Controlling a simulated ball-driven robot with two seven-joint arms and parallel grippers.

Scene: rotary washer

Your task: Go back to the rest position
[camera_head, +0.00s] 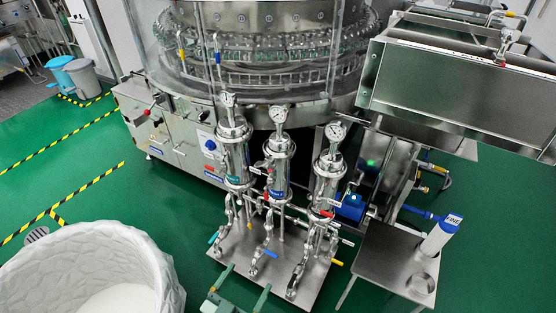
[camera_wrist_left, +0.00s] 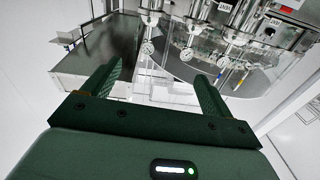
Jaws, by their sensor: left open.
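My left gripper (camera_head: 243,286) is green and shows at the bottom edge of the head view, in front of the metal stand with three filter housings. Its two fingers are apart, with nothing between them. In the left wrist view the same open gripper (camera_wrist_left: 157,82) points towards pipes and round gauges, with clear space between its fingers. My right gripper does not show in either view.
A stand (camera_head: 238,270) carries upright steel filters with gauges before the large rotary washer (camera_head: 270,110). A white lined bin (camera_head: 60,250) stands at lower left. A small steel table (camera_head: 375,255) with a white cylinder (camera_head: 437,238) is at right. Green floor (camera_head: 100,185) is clear at left.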

